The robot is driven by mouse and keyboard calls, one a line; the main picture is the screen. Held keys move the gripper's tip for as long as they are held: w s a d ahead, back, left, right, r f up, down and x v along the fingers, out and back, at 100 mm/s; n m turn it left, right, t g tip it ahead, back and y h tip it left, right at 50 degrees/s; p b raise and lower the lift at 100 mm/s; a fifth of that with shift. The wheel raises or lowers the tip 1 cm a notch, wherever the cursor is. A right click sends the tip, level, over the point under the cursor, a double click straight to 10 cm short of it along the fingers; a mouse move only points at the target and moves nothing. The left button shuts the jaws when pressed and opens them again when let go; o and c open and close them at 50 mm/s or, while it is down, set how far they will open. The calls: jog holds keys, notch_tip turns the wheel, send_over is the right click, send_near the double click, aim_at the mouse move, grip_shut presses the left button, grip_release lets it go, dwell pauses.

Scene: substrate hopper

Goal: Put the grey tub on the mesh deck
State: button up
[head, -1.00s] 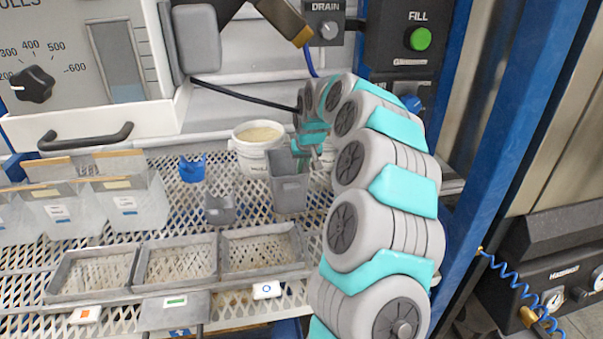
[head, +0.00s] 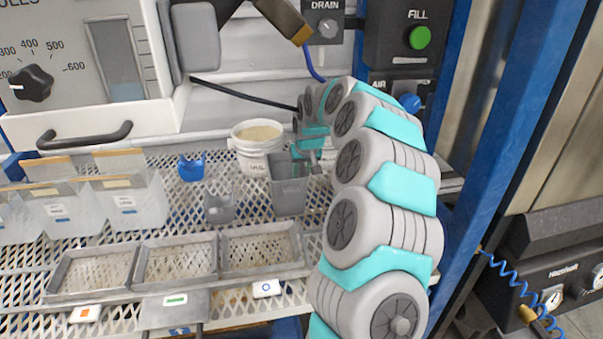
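The grey tub (head: 289,192), a tall open-topped box, is upright at the middle of the head view, in front of a white bucket. My gripper (head: 308,158) is at the tub's upper right rim, with my arm reaching in from the right. The fingers are small and partly hidden, so I cannot tell whether they grip the rim or are apart from it. The mesh deck (head: 245,187) is the pale perforated surface below and around the tub. I cannot tell whether the tub's base touches it.
The white bucket (head: 258,150) with tan contents stands behind the tub. A small grey cup (head: 219,209) is to its left, and a blue cup (head: 191,168) farther back. Shallow mesh trays (head: 262,250) line the front. Clear bins (head: 133,205) stand at the left.

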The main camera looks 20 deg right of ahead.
jog(key=v, duration=1.2)
jog(key=s+a+n, duration=0.1)
jog(key=s+a, duration=0.5)
jog(key=a, duration=0.1)
jog(key=s+a+f+g, duration=0.2)
jog(key=s+a, duration=0.1)
jog(key=s, duration=1)
jog(key=s+a+f+n+g, duration=0.1)
jog(key=s+a+f+g, duration=0.1)
jog(key=s, duration=1.1)
jog(key=s+a+f+g, duration=0.2)
jog(key=s+a+f, duration=0.2)
jog(key=s, duration=1)
jog(key=shift+a+b, duration=0.4)
jog(key=shift+a, duration=0.15)
jog(key=shift+w, duration=0.1)
